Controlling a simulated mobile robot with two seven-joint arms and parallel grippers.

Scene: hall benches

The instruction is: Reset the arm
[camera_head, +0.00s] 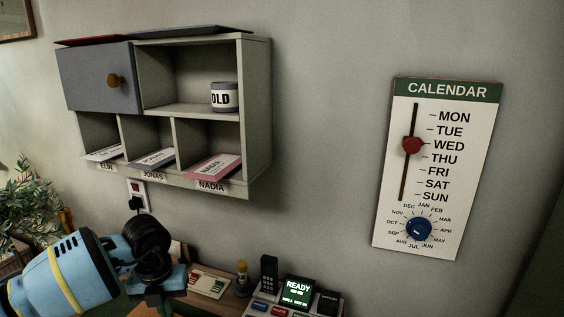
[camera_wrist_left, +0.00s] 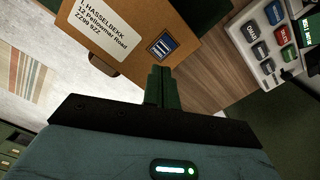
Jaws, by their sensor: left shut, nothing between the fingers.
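My left arm (camera_head: 65,275) comes in from the lower left in the head view, blue with a black wrist, low in front of the bench. Its fingertips are hidden there. In the left wrist view my left gripper (camera_wrist_left: 160,72) is shut with nothing between its dark green fingers. The fingers overlap the near edge of a brown parcel (camera_wrist_left: 125,62) with a white address label and a blue stamp; I cannot tell whether they touch it. My right gripper is in neither view.
A wall shelf (camera_head: 258,110) with a mug (camera_head: 224,97) and envelopes hangs above the arm. A calendar board (camera_head: 445,165) is on the right wall.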

